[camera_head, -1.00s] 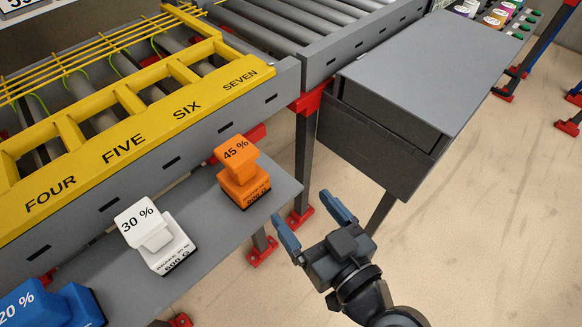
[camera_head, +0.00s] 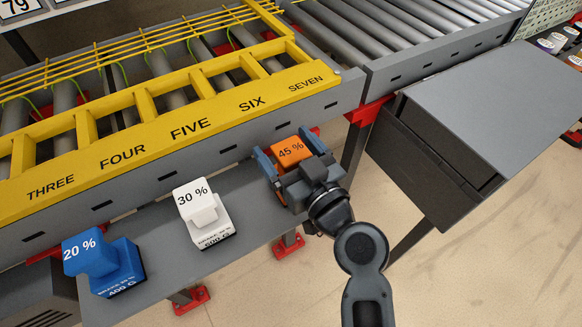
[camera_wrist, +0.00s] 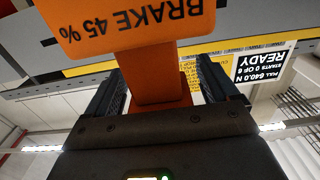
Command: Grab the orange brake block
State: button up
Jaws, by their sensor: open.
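The orange brake block (camera_head: 291,151), marked 45 %, stands on the grey shelf (camera_head: 160,262) below the yellow-framed conveyor. My gripper (camera_head: 287,153) is open, with one finger on each side of the block. In the wrist view the orange block (camera_wrist: 150,88) fills the space ahead of the palm, its narrow neck between my two fingers (camera_wrist: 160,92). A gap shows beside the neck, at least on the right. My gripper hides the block's lower part in the head view.
A white 30 % block (camera_head: 201,212) and a blue 20 % block (camera_head: 101,260) stand to the left on the same shelf. The yellow frame (camera_head: 190,130) rises behind the shelf. A grey cabinet (camera_head: 480,110) stands to the right.

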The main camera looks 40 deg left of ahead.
jog(key=shift+w+a, duration=0.1)
jog(key=shift+a, duration=0.15)
jog(key=shift+c, duration=0.4)
grip_shut()
dwell(0.4)
jog(key=shift+r, duration=0.1)
